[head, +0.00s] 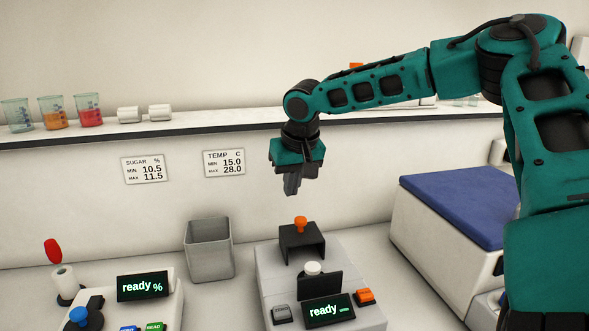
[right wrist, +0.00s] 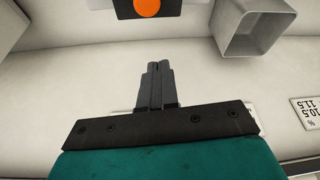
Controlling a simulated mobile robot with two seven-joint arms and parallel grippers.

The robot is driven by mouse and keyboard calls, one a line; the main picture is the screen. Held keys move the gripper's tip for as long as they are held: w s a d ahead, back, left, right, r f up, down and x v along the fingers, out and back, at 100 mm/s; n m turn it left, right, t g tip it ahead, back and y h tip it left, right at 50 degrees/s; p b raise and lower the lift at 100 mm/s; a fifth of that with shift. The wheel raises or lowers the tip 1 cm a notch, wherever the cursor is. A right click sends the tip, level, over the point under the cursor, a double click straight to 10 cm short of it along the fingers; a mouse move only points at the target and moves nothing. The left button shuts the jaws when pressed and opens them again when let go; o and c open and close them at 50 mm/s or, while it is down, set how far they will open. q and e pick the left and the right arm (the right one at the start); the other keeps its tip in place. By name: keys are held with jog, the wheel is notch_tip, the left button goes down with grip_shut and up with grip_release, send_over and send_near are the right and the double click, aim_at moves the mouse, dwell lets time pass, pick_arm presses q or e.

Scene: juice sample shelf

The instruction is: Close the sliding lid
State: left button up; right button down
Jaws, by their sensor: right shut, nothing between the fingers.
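The sliding lid (head: 302,245) is a dark cover with an orange knob (head: 300,224) on top, on the grey instrument (head: 268,283) at the centre. It sits at the back, behind a white round piece (head: 313,268) that is uncovered. My right gripper (head: 291,192) points down, shut and empty, above the knob and apart from it. In the right wrist view the shut fingers (right wrist: 155,68) show, with the orange knob (right wrist: 147,7) and part of the dark lid (right wrist: 172,13) at the top edge. My left gripper is out of view.
A grey open bin (head: 209,250) stands left of the instrument. Another instrument with a "ready %" display (head: 142,286) is at the lower left. A blue-topped white box (head: 455,205) is at the right. A shelf (head: 220,128) with beakers runs behind.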

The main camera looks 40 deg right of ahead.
aim_at(297, 227)
jog(key=s+f, duration=0.2)
jog(key=shift+a+f, duration=0.35)
jog(key=shift+f, duration=0.05)
jog(key=shift+s+a+f, duration=0.15)
jog(key=shift+s, duration=0.3)
